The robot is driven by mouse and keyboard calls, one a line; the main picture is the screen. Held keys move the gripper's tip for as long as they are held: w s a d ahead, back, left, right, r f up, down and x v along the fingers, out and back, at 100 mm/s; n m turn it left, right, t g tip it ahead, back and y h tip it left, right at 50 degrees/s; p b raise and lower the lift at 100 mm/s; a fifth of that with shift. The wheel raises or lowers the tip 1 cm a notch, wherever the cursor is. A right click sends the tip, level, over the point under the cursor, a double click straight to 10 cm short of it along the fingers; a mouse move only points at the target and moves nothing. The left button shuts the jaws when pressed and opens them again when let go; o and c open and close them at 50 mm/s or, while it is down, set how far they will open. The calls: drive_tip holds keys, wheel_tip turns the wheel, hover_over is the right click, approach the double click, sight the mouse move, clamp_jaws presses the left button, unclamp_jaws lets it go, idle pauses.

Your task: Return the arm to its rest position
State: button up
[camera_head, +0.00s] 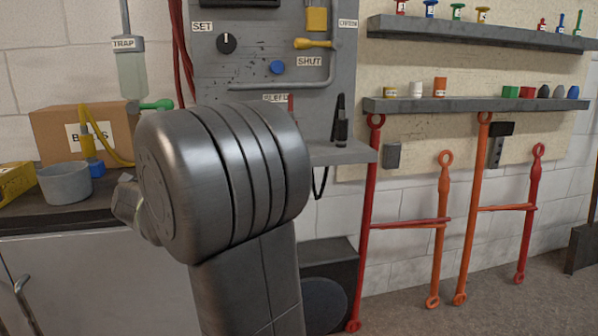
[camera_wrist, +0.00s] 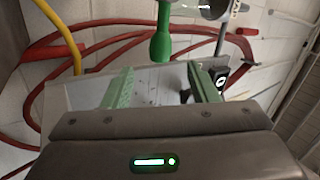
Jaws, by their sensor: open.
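My arm fills the middle of the head view as a large dark metal joint in front of the grey panel (camera_head: 262,40). My gripper is hidden behind that joint in the head view. In the wrist view my gripper (camera_wrist: 162,85) shows two green-padded fingers set wide apart. It is open, with nothing held between the fingers. A green-handled part (camera_wrist: 161,46) stands beyond the fingertips, and I cannot tell whether it touches them.
The counter (camera_head: 60,218) at left bears a grey pot (camera_head: 64,186), a yellow box (camera_head: 14,182) and a cardboard box (camera_head: 62,128). Red and orange frames (camera_head: 366,230) lean at right below two shelves (camera_head: 470,104). Red hoses (camera_wrist: 60,50) and a yellow hose show in the wrist view.

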sight(167, 103)
drive_tip(key=x, duration=0.6)
drive_tip(key=shift+s+r, duration=0.1)
drive_tip(key=shift+s+d+r+n+g+y+p, duration=0.15)
drive_tip(key=shift+r+n+g+y+p, duration=0.35)
drive_tip(key=shift+n+y+p, duration=0.45)
drive_tip(key=shift+r+n+g+y+p, duration=0.2)
drive_tip(key=shift+n+g+y+p, duration=0.1)
drive_tip(key=shift+n+p, duration=0.7)
drive_tip(key=shift+n, duration=0.25)
